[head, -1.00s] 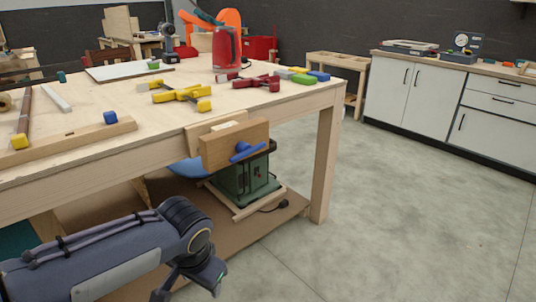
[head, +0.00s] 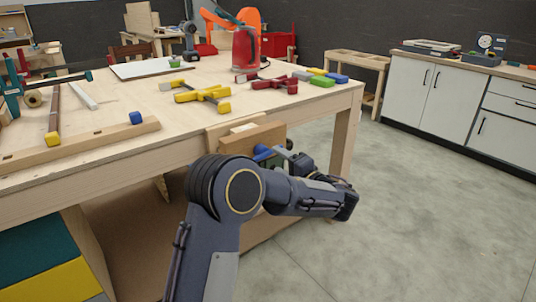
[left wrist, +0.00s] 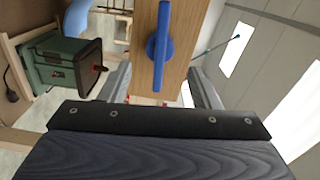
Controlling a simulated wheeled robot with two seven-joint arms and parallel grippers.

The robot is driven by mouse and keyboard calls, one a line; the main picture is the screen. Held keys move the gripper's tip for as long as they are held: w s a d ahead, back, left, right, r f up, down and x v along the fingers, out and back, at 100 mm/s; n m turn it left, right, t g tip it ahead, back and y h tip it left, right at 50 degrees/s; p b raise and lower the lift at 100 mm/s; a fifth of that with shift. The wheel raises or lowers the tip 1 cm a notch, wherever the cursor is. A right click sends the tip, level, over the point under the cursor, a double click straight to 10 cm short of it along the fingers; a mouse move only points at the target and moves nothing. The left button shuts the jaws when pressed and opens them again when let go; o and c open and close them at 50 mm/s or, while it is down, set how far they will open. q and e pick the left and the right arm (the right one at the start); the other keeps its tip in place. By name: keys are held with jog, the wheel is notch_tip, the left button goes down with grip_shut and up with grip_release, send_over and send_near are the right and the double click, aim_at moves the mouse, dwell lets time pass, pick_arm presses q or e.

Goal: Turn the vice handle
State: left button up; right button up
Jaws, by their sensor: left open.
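The wooden vice (head: 252,138) is on the front of the workbench near its right end. Its blue handle (head: 263,153) shows just above my left arm, which partly covers it. In the left wrist view the blue handle (left wrist: 160,46) lies lengthwise up the picture on the wooden jaw, with a round hub in its middle. My left gripper (left wrist: 160,84) is open, one finger to each side of the handle and apart from it. In the head view my left gripper is mostly hidden by its own arm. My right gripper is in neither view.
Yellow clamps (head: 203,95) and red clamps (head: 268,82) lie on the workbench top (head: 130,110). A red kettle-like container (head: 245,48) stands behind them. A green machine (left wrist: 62,62) sits below the vice. The floor to the right is clear.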

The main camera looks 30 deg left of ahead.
aim_at(269, 155)
pick_arm(q)
jog(key=x, duration=0.6)
jog(key=shift+c, duration=0.5)
jog(key=c, duration=0.9)
jog(key=shift+d+r+m+p, duration=0.1)
jog(key=shift+m+p, duration=0.45)
jog(key=shift+m, duration=0.65)
jog(key=shift+m+p, duration=0.3)
jog(key=shift+m, duration=0.7)
jog(key=shift+f, duration=0.25)
